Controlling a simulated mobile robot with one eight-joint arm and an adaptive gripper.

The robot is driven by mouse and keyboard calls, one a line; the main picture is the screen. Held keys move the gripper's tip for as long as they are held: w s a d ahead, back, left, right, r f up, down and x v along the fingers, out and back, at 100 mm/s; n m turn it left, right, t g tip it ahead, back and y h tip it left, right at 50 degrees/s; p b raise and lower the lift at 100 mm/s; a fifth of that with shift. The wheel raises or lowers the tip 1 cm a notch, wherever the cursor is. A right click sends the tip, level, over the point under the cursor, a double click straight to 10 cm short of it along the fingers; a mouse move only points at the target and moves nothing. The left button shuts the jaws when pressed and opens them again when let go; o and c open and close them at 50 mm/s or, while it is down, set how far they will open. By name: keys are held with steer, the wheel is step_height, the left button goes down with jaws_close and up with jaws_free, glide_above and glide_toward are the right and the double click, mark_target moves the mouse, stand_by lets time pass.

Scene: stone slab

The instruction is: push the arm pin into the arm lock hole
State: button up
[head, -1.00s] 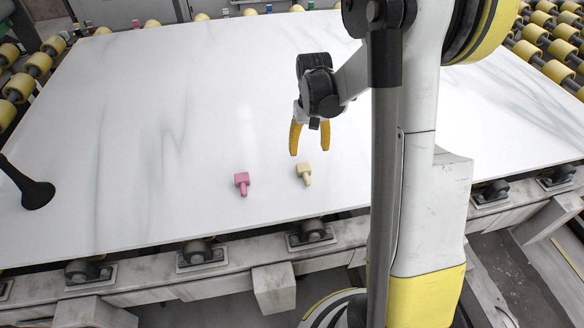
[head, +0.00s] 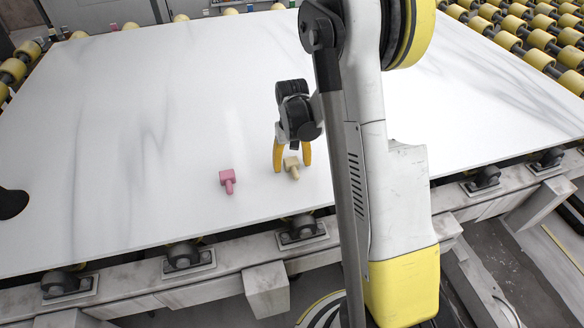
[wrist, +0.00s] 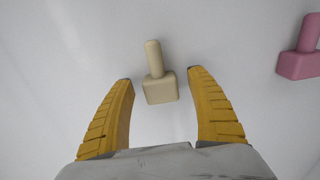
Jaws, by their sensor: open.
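A small cream piece (head: 292,172), a block with a round peg, lies on the white stone slab (head: 120,140). A pink piece (head: 228,181) of the same shape lies to its left. My gripper (head: 292,168) has yellow fingers, spread apart and empty, low over the cream piece. In the wrist view the cream block (wrist: 160,88) is between the open fingertips, its peg pointing up the picture, with a gap on both sides. The pink piece (wrist: 303,52) is at the right edge there. I cannot pick out an arm pin or lock hole by name.
A dark round thing (head: 12,203) rests on the slab at the left edge. Rollers (head: 183,254) line the slab's front frame, and yellow rollers (head: 515,35) stand at the back right.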

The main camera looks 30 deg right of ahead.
steer(key=shift+r, duration=0.1)
steer(key=c, duration=1.4)
steer(key=shift+c, duration=0.3)
